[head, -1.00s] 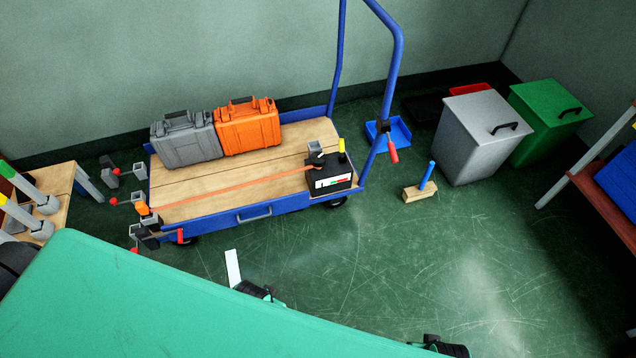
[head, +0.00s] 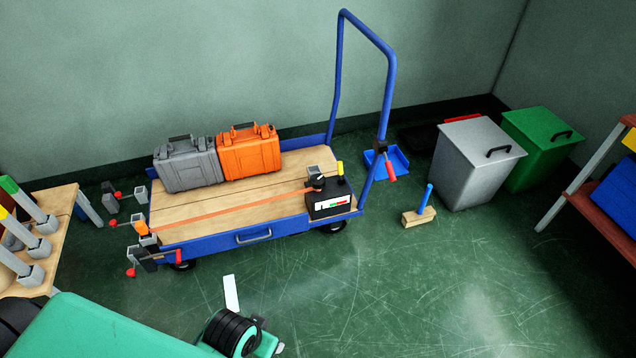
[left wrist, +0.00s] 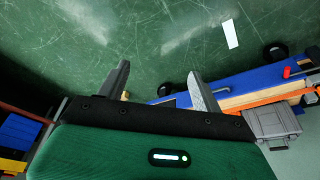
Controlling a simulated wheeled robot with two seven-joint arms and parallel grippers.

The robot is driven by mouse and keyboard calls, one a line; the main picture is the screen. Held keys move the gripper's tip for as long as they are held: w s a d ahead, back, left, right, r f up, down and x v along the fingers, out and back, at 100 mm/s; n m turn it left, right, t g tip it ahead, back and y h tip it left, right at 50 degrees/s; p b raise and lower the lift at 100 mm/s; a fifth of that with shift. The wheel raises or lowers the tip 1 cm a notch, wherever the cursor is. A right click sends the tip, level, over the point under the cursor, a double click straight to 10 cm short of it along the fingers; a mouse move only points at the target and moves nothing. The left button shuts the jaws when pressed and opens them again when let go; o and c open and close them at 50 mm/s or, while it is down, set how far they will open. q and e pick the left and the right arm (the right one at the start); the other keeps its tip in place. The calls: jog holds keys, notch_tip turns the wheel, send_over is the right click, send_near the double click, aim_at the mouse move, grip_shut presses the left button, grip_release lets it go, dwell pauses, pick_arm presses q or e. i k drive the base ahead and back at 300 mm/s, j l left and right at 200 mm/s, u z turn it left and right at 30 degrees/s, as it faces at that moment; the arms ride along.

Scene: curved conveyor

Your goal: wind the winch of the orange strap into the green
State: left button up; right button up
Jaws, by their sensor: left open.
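The orange strap (head: 230,206) runs across the wooden deck of the blue cart (head: 262,232). Its right end reaches a black winch box (head: 328,201) with a yellow handle and a white gauge strip bearing red and green; any pointer is too small to read. Its left end meets an orange-marked block (head: 148,240) at the cart's front left corner. My left gripper (left wrist: 159,70) is open and empty above the floor in the left wrist view, apart from the cart. The strap also shows there (left wrist: 265,97). The right gripper is out of view.
Grey (head: 187,166) and orange (head: 249,153) cases stand at the deck's back. The cart's blue push handle (head: 389,90) rises at its right. The front right floor is clear.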

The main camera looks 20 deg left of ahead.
aim_at(317, 181)
jog(key=i+j+z, duration=0.15)
jog(key=i+j, duration=0.2)
jog(key=i+j+z, duration=0.2)
jog(key=i+j, duration=0.15)
jog(key=j, duration=0.25)
